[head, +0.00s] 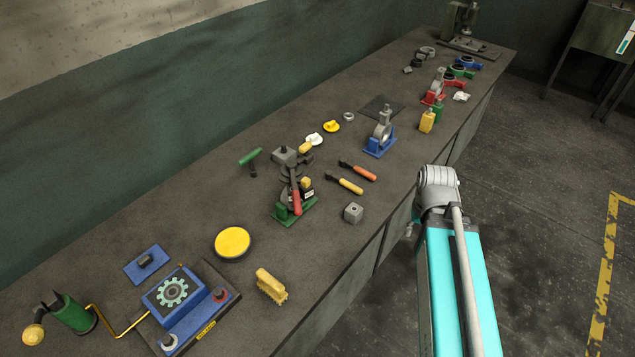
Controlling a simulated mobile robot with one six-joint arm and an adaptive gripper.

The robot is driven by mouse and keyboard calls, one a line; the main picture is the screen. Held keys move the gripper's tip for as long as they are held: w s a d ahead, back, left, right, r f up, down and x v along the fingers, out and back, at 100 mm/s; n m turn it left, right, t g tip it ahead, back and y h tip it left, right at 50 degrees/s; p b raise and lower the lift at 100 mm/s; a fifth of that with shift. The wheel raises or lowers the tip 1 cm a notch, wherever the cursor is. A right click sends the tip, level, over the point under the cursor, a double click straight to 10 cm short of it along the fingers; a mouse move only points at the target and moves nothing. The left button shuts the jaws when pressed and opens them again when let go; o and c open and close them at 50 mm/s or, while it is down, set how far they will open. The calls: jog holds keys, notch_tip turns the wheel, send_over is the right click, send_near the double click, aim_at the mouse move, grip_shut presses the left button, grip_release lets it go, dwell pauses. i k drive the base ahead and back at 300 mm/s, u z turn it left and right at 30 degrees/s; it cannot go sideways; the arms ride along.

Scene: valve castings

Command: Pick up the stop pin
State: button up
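I cannot tell for sure which object is the stop pin. A small dark piece (147,261) lies on a blue pad (133,272) at the lower left of the bench. A green T-shaped piece (250,156) with a dark lower end stands near the back wall. My teal arm link with its grey joint shows at the right, beside the bench's front edge. My gripper's fingers do not show.
The long dark bench (215,190) holds a green-based valve assembly (293,207), orange and yellow-handled tools (350,185), a grey block (353,213), a yellow disc (232,242), a brush (271,286) and a blue gear fixture (190,310).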

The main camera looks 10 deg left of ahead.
aim_at(304, 181)
jog(key=z, duration=0.5)
jog(key=k, duration=1.3)
jog(key=u, duration=0.7)
jog(key=i, duration=1)
jog(key=z, duration=0.05)
